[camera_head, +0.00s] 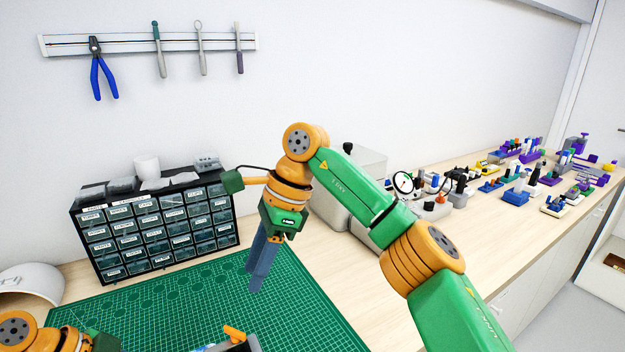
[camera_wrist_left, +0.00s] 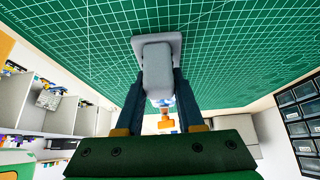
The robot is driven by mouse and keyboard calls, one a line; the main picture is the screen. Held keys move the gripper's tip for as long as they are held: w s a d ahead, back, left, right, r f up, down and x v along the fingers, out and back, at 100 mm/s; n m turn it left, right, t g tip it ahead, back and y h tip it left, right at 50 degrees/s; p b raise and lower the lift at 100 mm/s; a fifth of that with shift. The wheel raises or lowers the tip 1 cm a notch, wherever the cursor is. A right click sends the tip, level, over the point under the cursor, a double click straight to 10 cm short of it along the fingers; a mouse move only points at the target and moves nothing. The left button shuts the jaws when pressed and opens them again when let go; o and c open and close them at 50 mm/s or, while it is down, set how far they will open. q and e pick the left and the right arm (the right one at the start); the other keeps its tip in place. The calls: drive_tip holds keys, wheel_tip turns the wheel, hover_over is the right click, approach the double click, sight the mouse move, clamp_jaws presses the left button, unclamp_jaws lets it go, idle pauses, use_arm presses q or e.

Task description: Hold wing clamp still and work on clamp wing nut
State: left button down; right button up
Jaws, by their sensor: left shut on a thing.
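The wing clamp (camera_head: 247,345) shows only in part at the bottom edge of the head view, a grey body over the green mat. Its orange wing nut (camera_head: 234,333) sticks up there. In the left wrist view the clamp's grey block and plate (camera_wrist_left: 157,65) lie between the two dark fingers of my left gripper (camera_wrist_left: 158,88), which is shut on it. The orange wing nut (camera_wrist_left: 167,123) shows below, near the palm. My right gripper (camera_head: 256,280) hangs above the mat, behind the clamp in the head view, apart from it. Its fingers point down; their gap is unclear.
The green cutting mat (camera_head: 150,312) covers the bench front. A dark drawer cabinet (camera_head: 155,232) stands behind it on the left. A grey box and a dial gauge (camera_head: 403,183) stand right of centre. Small coloured fixtures fill the far right. Tools hang on the wall rail (camera_head: 130,43).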

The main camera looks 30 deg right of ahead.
drive_tip(key=w+a+r+m+t+y, duration=0.2)
drive_tip(key=w+a+r+t+y, duration=0.15)
drive_tip(key=w+a+y, duration=0.3)
drive_tip(key=w+d+r+m+t+y, duration=0.3)
drive_tip(key=w+d+r+m+t, duration=0.1)
drive_tip(key=w+d+m+t, duration=0.25)
drive_tip(key=w+d+f+m+t+h, duration=0.1)
drive_tip(key=d+m+t+h, duration=0.4)
drive_tip(key=d, duration=0.6)
drive_tip(key=d+f+m+t+h, duration=0.2)
drive_tip(key=d+m+t+h, duration=0.4)
drive_tip(key=d+m+h, duration=0.3)
drive_tip(key=d+m, duration=0.2)
drive_tip(key=d, duration=0.1)
drive_tip(key=shift+w+f+h, duration=0.3)
drive_tip(key=shift+w+h, duration=0.05)
drive_tip(key=shift+w, duration=0.05)
